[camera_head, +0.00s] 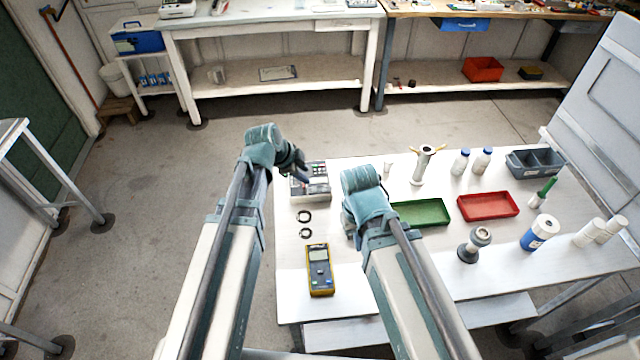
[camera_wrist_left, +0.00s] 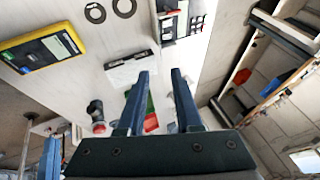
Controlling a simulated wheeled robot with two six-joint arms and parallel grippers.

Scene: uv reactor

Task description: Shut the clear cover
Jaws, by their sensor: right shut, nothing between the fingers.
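I cannot make out a clear cover for certain in either view. A white-and-grey device with a dark panel and small keys (camera_head: 312,183) sits at the table's far left corner; it also shows at the top of the left wrist view (camera_wrist_left: 172,24). A low white box (camera_wrist_left: 130,68) shows beyond the left fingers.
Two dark rings (camera_head: 304,225) and a yellow multimeter (camera_head: 320,270) lie at the table's left. A green tray (camera_head: 421,212), a red tray (camera_head: 488,206), a white stand with yellow arms (camera_head: 424,165), a grey bin (camera_head: 535,163) and several bottles fill the right.

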